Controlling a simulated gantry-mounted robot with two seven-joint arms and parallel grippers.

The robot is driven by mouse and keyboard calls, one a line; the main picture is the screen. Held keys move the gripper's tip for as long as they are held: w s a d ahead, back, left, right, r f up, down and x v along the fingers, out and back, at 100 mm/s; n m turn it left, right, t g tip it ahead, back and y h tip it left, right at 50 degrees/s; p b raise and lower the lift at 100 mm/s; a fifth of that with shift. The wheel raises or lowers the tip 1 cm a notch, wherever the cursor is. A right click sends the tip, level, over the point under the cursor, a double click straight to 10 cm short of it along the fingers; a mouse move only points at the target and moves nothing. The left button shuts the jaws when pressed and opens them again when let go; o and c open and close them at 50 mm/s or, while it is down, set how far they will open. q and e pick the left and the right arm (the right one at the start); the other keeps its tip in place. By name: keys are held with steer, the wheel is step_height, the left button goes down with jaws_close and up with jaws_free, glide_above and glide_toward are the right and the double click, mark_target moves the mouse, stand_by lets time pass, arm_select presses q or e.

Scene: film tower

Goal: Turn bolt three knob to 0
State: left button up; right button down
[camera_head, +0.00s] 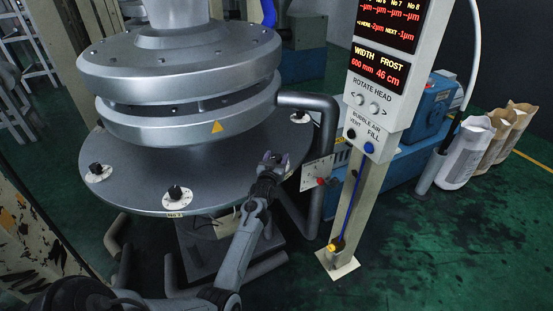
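The round grey metal plate (135,195) carries black bolt knobs on white dials around its rim. One knob (175,192) is at the front, above a small label that seems to read No 2. Another knob (96,169) is at the left, and one (299,115) is at the right rear. My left gripper (274,158) is at the plate's right front rim, between the front and right rear knobs. The gripper hides the rim there; a white dial edge partly shows beside it. Its fingertips are small and dark, so their opening is unclear. My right gripper is out of view.
A display post (385,70) with red readouts and buttons stands right of the plate. A thick grey pipe (328,150) bends down beside the rim, near a small white panel (317,172). Blue machinery (430,105) and paper bags (468,150) are farther right. Green floor at lower right is clear.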

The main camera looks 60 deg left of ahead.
arm_select(q)
steer(key=shift+o, duration=0.4)
steer(key=shift+s+d, duration=0.35)
steer(key=shift+d, duration=0.05)
steer(key=p+v, duration=0.2)
steer(key=v, duration=0.6)
steer(key=shift+v, duration=0.9)
